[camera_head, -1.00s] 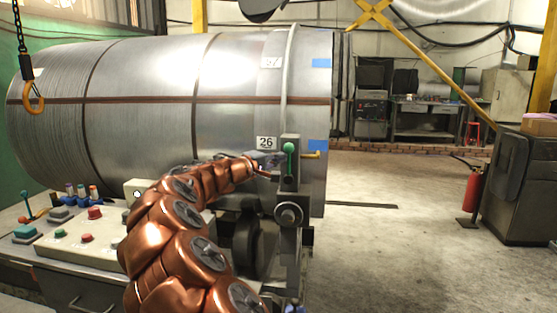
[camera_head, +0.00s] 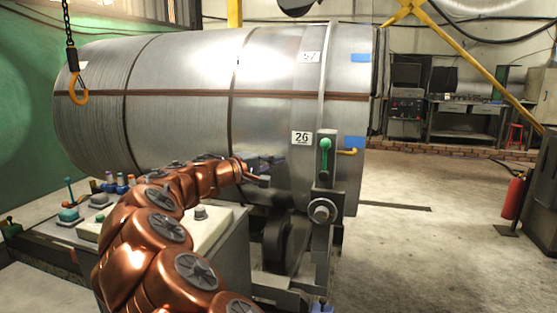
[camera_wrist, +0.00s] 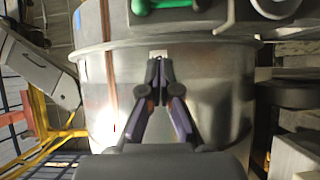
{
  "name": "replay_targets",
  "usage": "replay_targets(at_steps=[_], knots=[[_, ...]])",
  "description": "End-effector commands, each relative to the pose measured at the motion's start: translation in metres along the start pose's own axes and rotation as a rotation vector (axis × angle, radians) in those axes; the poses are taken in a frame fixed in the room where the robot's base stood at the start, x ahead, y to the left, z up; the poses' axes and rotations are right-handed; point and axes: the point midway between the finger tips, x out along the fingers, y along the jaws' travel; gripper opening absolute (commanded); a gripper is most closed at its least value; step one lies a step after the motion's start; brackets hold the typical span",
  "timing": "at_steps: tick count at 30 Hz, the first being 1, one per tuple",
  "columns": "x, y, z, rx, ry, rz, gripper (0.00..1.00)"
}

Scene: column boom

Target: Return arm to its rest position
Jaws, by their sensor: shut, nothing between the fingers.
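My copper-coloured arm reaches up from the bottom of the head view. My gripper (camera_head: 262,181) is at its end, in front of the large metal drum (camera_head: 190,75). In the wrist view my gripper (camera_wrist: 157,65) has its dark fingers together at the tips, with nothing between them. The drum's wall (camera_wrist: 215,85) fills the middle of the wrist view behind the fingers. I cannot tell how far the fingertips are from the drum.
A post with a green-handled lever (camera_head: 325,152) stands right of my gripper. A control panel (camera_head: 205,228) is partly behind my arm. A yellow hook (camera_head: 78,90) hangs at left. A fire extinguisher (camera_head: 515,196) stands at right. Concrete floor (camera_head: 420,250) is clear between.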

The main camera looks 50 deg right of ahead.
Motion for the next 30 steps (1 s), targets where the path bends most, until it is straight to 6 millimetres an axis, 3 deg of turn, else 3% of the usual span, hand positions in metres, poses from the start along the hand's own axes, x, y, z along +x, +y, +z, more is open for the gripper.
replay_targets(at_steps=[11, 17, 23, 30], knots=[[-0.005, 0.0, 0.004, 0.005, -0.005, -0.01, 0.0], [-0.022, -0.015, 0.049, 0.061, -0.059, -0.151, 0.0], [-0.066, -0.069, 0.117, 0.113, -0.123, -0.435, 0.0], [-0.152, -0.155, 0.182, 0.074, -0.137, -0.819, 0.0]])
